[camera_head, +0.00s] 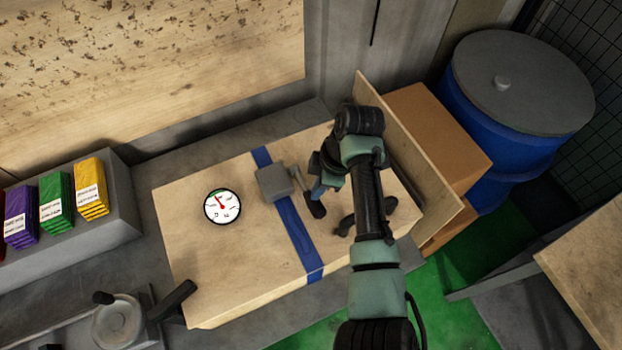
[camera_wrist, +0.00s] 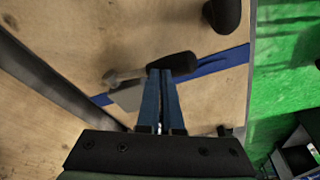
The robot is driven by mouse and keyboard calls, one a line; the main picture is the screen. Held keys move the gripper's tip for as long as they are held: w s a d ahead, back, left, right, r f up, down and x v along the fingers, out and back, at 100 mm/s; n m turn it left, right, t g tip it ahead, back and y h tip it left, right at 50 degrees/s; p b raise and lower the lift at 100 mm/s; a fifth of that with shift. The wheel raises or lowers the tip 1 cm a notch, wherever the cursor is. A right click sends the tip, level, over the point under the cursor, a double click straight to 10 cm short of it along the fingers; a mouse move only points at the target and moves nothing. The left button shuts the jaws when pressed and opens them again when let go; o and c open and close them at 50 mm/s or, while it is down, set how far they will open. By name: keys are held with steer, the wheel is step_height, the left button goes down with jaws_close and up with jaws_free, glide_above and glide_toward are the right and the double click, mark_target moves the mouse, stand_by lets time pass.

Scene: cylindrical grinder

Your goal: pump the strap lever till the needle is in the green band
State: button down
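The strap lever, with a black handle (camera_head: 315,208), stands out from a grey block (camera_head: 273,183) on a blue strap (camera_head: 296,232) across a wooden box top. The handle also shows in the wrist view (camera_wrist: 180,64), just beyond my fingertips. The round white gauge (camera_head: 222,207) lies left of the strap. Its red needle points up and left, toward a green patch near the top edge; whether it lies inside the band is too small to tell. My gripper (camera_wrist: 160,72) has its blue fingers close together, with its tips beside the handle. Contact is unclear.
Dark handles (camera_head: 362,217) are partly hidden behind my arm on the box's right. An upright wooden board (camera_head: 440,190) and a cardboard box (camera_head: 440,135) stand right, near a blue drum (camera_head: 500,150). Coloured packs (camera_head: 56,205) and a handwheel (camera_head: 117,320) are left.

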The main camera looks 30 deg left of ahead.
steer(key=shift+s+a+p, duration=0.1)
steer(key=shift+p, duration=0.25)
steer(key=shift+w+d+r, duration=0.25)
steer(key=shift+w+d, duration=0.1)
steer(key=shift+d, duration=0.4)
steer(key=shift+w+d+r, duration=0.2)
steer(key=shift+w+d, duration=0.15)
steer(key=shift+d, duration=0.35)
steer(key=b+v, duration=0.2)
steer(key=v, duration=1.1)
